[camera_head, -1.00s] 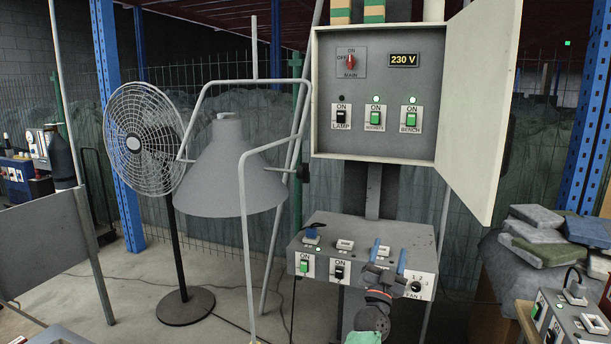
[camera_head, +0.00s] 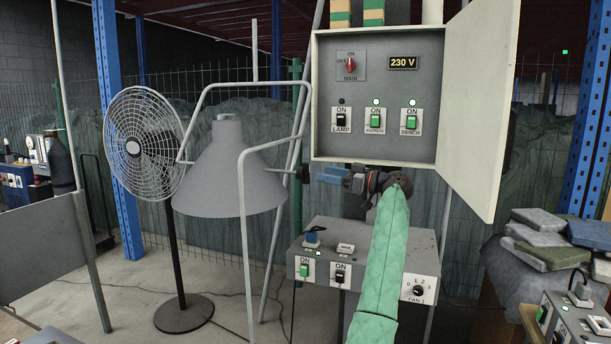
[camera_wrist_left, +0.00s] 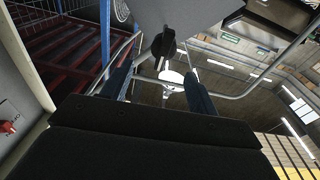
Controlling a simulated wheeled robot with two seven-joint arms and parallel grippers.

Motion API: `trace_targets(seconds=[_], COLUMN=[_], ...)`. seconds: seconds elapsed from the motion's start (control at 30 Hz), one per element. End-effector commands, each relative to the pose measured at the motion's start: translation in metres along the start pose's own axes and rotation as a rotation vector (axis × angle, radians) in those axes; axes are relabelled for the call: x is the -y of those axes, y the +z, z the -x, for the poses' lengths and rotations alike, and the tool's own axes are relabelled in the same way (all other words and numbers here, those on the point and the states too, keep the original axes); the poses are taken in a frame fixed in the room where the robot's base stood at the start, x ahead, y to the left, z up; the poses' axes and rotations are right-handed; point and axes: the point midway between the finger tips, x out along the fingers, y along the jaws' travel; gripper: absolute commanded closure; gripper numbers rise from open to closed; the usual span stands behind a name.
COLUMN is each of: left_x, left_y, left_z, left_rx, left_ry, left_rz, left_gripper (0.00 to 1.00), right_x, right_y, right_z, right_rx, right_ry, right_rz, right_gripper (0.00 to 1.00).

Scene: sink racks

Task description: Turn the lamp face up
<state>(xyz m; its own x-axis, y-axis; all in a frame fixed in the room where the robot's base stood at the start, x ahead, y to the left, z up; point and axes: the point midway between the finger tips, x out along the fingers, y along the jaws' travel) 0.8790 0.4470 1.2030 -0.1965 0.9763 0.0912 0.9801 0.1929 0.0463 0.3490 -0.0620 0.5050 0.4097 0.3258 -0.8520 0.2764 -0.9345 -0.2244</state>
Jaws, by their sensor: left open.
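The lamp is a grey cone shade (camera_head: 228,178) hung in a tube yoke (camera_head: 247,84), its wide opening facing down. A dark knob (camera_head: 303,172) sits at the right side of the yoke, level with the shade. My left gripper (camera_head: 322,175) is open, its blue fingers pointing left just right of the knob. In the left wrist view, the knob (camera_wrist_left: 164,46) shows ahead between the open fingers (camera_wrist_left: 158,72), with the grey shade (camera_wrist_left: 190,14) behind it. Nothing is held. My right gripper is out of view.
The switch cabinet (camera_head: 323,130) stands right above my gripper, its door (camera_head: 485,110) swung open to the right. A fan control box (camera_head: 330,240) is below. A standing fan (camera_head: 143,145) is behind the lamp at left.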

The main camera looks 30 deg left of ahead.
Motion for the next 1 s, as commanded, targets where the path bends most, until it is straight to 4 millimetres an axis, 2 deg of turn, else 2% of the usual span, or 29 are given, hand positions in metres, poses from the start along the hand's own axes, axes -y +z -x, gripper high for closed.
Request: trace_targets(seconds=[0.27, 0.7, 1.0], left_x=[0.000, 0.003, 0.003], left_y=[-0.003, 0.001, 0.003], left_z=[-0.007, -0.065, -0.078], left_rx=[0.092, 0.089, 0.090], left_ry=[-0.041, -0.042, -0.040], left_rz=[-0.051, -0.048, -0.048], left_gripper=[0.41, 0.41, 0.41], right_x=[0.002, 0.008, 0.009], right_y=[-0.001, -0.014, -0.015], right_z=[0.000, 0.033, 0.040], right_rx=[-0.004, 0.028, 0.040], right_ry=[-0.003, -0.007, -0.008], right_rz=[0.000, 0.004, 0.005], right_gripper=[0.51, 0.51, 0.51])
